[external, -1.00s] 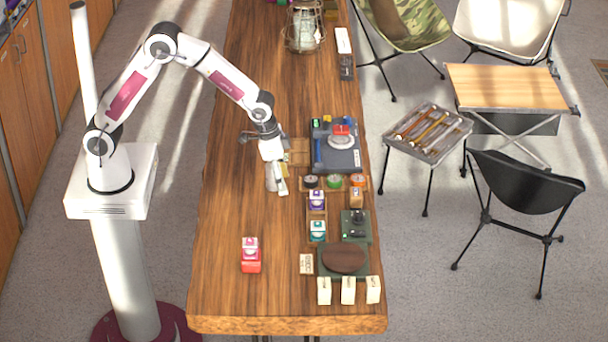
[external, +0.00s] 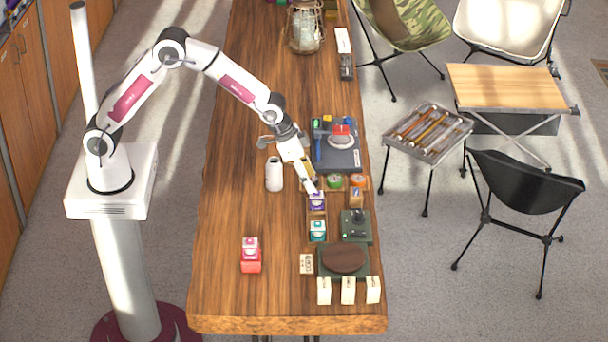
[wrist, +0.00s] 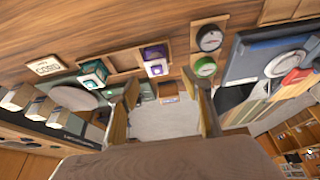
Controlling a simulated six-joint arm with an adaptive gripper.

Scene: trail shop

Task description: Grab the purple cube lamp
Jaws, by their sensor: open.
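The purple cube lamp (external: 317,202), purple with a white top, sits in a wooden tray on the long wooden counter. In the wrist view the purple cube lamp (wrist: 156,62) lies just beyond the fingertips, roughly centred between the two fingers. My gripper (external: 312,186) is open, empty and angled down, close above the lamp on its far side; its tip overlaps the lamp's upper edge in the external view. I cannot tell whether they touch. In the wrist view my gripper (wrist: 166,98) has its fingers wide apart.
A teal cube lamp (external: 318,231) sits in the same tray row, nearer the front. Round tins, including a green one (external: 334,181), stand beside the gripper. A white cylinder (external: 274,174) stands to its left.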

